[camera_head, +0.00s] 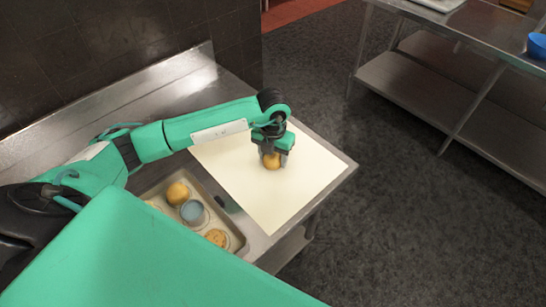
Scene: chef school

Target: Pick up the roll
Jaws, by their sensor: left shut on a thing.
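The roll (271,162) is a small golden-brown round thing over the cream mat (275,211) on the steel table. My left gripper (272,152) points down and is shut on the roll, with a finger at each side of it. The fingers and wrist hide the roll's upper part. I cannot tell whether the roll touches the mat or hangs just above it. My right gripper is out of view.
A metal tray (237,240) beside the mat holds another round golden item (177,193), a blue-grey cup (193,212) and a cookie-like item (217,237). A wall stands behind the table. A steel shelf table (440,85) with a blue bowl (537,45) stands at right.

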